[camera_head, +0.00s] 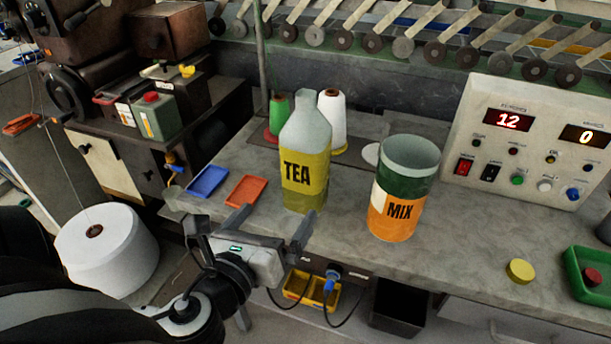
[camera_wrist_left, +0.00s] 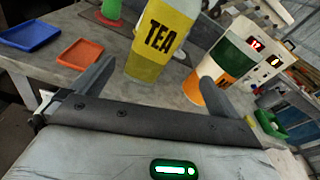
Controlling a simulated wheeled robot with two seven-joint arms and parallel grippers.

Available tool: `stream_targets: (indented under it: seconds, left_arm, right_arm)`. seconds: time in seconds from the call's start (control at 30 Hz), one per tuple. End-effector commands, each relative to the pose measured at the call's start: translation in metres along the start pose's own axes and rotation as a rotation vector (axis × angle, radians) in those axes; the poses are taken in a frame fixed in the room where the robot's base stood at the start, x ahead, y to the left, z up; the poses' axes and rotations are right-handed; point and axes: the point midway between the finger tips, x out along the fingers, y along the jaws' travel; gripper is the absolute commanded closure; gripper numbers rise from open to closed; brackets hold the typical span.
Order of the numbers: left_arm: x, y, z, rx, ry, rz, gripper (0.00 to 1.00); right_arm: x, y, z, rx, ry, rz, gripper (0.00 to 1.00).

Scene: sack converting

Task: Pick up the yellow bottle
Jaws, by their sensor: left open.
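The yellow bottle (camera_head: 306,172), labelled TEA, stands upright on the grey worktable. Its upper part is pale and its lower part yellow. It also shows in the left wrist view (camera_wrist_left: 148,67), top cut off, beyond and between the fingers. My left gripper (camera_head: 271,217) is open and empty, in front of the bottle near the table's front edge. In the left wrist view the left gripper's fingers (camera_wrist_left: 152,78) are spread wide, with no visible contact on the bottle. My right gripper is not in view.
A MIX canister (camera_head: 397,218) stands close right of the bottle. Blue (camera_head: 207,181) and red (camera_head: 246,190) trays lie to its left. Green (camera_head: 278,114) and white (camera_head: 332,118) thread cones stand behind. A control panel (camera_head: 535,140) and green bin (camera_head: 571,273) are at right.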

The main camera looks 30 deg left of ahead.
Motion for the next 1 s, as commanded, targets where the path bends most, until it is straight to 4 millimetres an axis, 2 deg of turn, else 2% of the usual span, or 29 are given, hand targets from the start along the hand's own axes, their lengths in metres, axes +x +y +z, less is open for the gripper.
stream_targets:
  seconds: [0.1, 0.2, 0.5, 0.57, 0.7, 1.0]
  left_arm:
    - [-0.004, -0.004, 0.022, 0.194, -0.097, -0.013, 0.00]
    - [0.002, -0.005, 0.030, 0.250, -0.131, -0.011, 0.00]
    - [0.050, -0.006, 0.034, 0.253, -0.136, -0.013, 0.00]
    - [0.062, -0.007, 0.042, 0.254, -0.131, -0.009, 0.00]
    - [0.086, -0.008, 0.044, 0.252, -0.128, -0.009, 0.00]
    - [0.111, -0.007, 0.049, 0.251, -0.127, -0.009, 0.00]
  right_arm:
    - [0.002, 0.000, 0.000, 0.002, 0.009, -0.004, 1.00]
    - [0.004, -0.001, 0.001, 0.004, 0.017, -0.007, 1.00]
    - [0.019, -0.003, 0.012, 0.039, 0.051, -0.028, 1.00]
    - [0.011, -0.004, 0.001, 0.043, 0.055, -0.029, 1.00]
    - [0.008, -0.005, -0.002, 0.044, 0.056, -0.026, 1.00]
    - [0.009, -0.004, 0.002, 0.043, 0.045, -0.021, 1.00]
